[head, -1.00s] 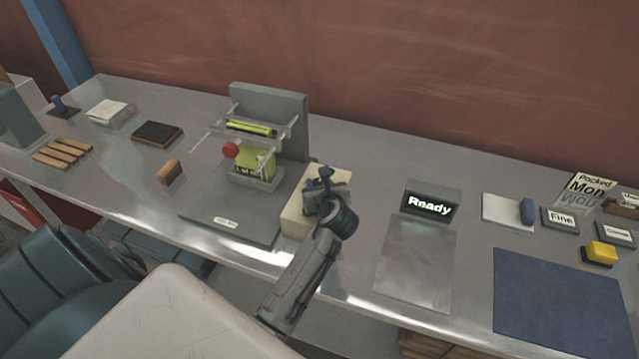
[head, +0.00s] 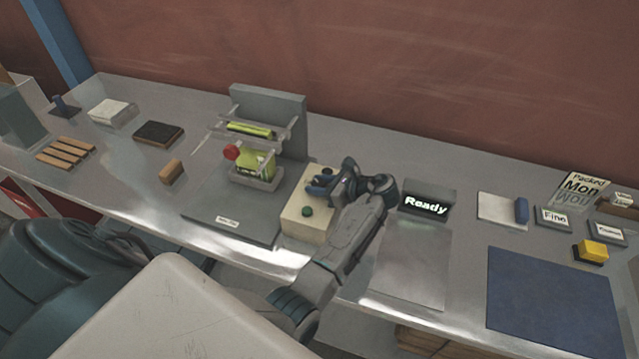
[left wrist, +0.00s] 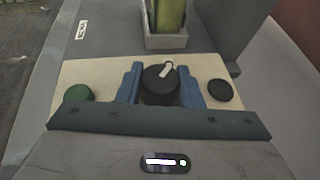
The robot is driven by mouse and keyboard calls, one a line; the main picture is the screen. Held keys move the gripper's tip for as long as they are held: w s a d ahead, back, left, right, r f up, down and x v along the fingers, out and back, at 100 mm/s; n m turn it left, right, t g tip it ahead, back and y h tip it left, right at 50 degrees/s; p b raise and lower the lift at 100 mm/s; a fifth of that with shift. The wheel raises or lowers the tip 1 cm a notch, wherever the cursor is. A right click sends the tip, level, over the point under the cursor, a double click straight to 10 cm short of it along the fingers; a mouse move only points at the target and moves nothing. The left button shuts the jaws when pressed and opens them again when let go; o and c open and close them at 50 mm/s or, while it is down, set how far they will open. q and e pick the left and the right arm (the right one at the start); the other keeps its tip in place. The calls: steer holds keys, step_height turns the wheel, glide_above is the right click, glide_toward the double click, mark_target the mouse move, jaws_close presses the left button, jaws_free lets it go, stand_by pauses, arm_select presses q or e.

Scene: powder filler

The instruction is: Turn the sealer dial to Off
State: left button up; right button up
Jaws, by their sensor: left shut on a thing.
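The sealer's cream control box (head: 297,219) stands beside the sealer base (head: 217,206). In the left wrist view the black dial (left wrist: 160,86) with a pale pointer sits on top of the box (left wrist: 105,72), between a green button (left wrist: 78,93) and a dark round spot (left wrist: 221,90). The pointer is directed up and slightly right in that view. My left gripper (head: 318,186) is over the box, its blue fingers (left wrist: 160,84) closed on both sides of the dial. Any dial lettering is hidden or unreadable. My right gripper is not in view.
The sealer holds a green pouch (head: 252,165) with a red knob (head: 231,152) at its side. A "Ready" display (head: 427,203) stands right of my arm. A blue mat (head: 555,300) lies at the right. A wooden block (head: 172,171) lies left of the sealer.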

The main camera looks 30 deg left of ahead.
arm_select(q)
steer(key=shift+n+g, duration=0.7)
steer(key=shift+g, duration=0.1)
steer(key=shift+f, duration=0.1)
steer(key=shift+s+n+g, duration=0.1)
steer(key=shift+n+g, duration=0.2)
steer(key=shift+g, duration=0.2)
steer(key=o, duration=0.9)
steer(key=shift+f, duration=0.1)
steer(key=shift+c, duration=0.2)
steer(key=shift+o, duration=0.6)
steer(key=shift+a+h, duration=0.25)
steer(key=shift+h, duration=0.05)
steer(key=shift+d, duration=0.1)
